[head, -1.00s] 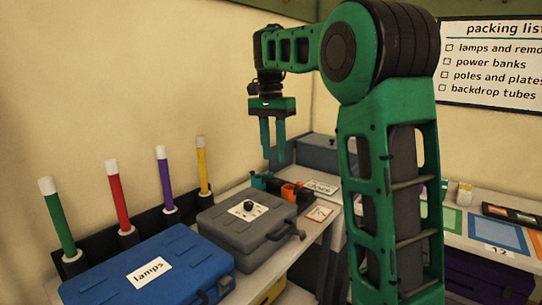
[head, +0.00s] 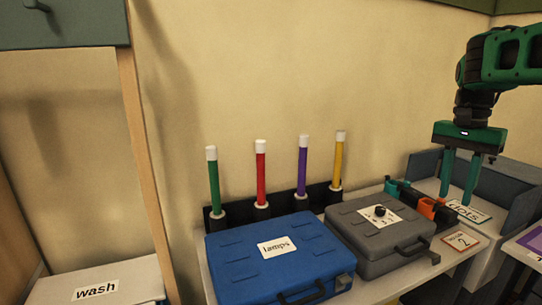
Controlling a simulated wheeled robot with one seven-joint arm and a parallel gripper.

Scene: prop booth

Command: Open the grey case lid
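The grey case (head: 352,238) lies flat on the shelf with its lid down. Its handle and latch side face the front right.
A blue case (head: 230,270) labelled lamps stands close on the left of the grey case. Several coloured tubes (head: 261,180) stand upright behind. Orange and teal items (head: 430,206) and a card (head: 461,241) lie to the right. A grey bin (head: 510,190) stands behind my gripper.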

